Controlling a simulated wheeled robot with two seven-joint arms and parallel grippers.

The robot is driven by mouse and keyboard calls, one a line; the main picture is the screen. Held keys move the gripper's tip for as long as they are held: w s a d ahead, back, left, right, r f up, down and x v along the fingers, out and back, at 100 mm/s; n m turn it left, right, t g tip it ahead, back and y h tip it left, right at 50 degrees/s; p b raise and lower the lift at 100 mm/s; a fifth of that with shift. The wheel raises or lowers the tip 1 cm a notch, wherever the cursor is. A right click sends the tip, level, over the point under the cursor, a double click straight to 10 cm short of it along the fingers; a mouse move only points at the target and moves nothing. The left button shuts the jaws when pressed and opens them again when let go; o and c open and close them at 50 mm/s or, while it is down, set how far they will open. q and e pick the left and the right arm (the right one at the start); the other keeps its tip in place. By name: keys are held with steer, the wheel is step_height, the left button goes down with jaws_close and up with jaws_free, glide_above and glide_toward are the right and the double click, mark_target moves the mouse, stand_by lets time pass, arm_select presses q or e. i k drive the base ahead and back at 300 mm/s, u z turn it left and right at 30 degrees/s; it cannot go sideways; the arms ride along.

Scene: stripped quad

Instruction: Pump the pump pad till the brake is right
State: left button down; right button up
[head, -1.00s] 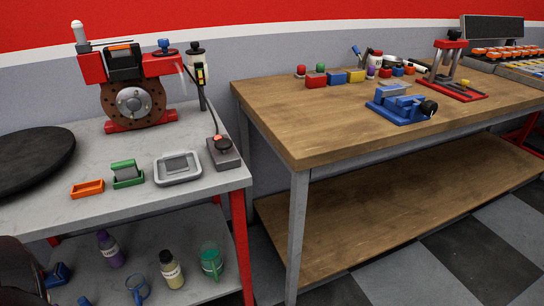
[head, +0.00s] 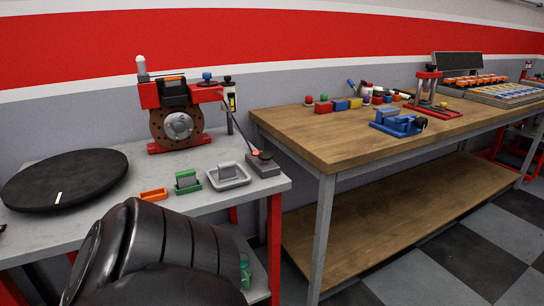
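The brake rig (head: 176,122) stands at the back of the grey bench, with a brown disc and a red caliper around its top. A black post with a small gauge (head: 231,101) stands just right of it. The pump pad seems to be the grey box with an orange-red button (head: 263,162) near the bench's right end; a thin line runs from it towards the post. The gauge reading is too small to tell. A large black arm part of mine covers the bench's front. Neither gripper is in view.
A black round turntable (head: 64,179) lies on the bench's left. An orange tray (head: 154,195), a green holder (head: 187,181) and a grey dish (head: 229,176) sit before the brake. A wooden workbench (head: 340,150) with a blue vise (head: 398,122) stands to the right.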

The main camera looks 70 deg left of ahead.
mark_target(265, 156)
steer(key=u, duration=0.2)
steer(key=i, duration=1.45)
steer(key=u, duration=1.25)
steer(key=i, duration=1.45)
steer(key=u, duration=1.8)
steer(key=i, duration=0.2)
steer(key=u, duration=0.05)
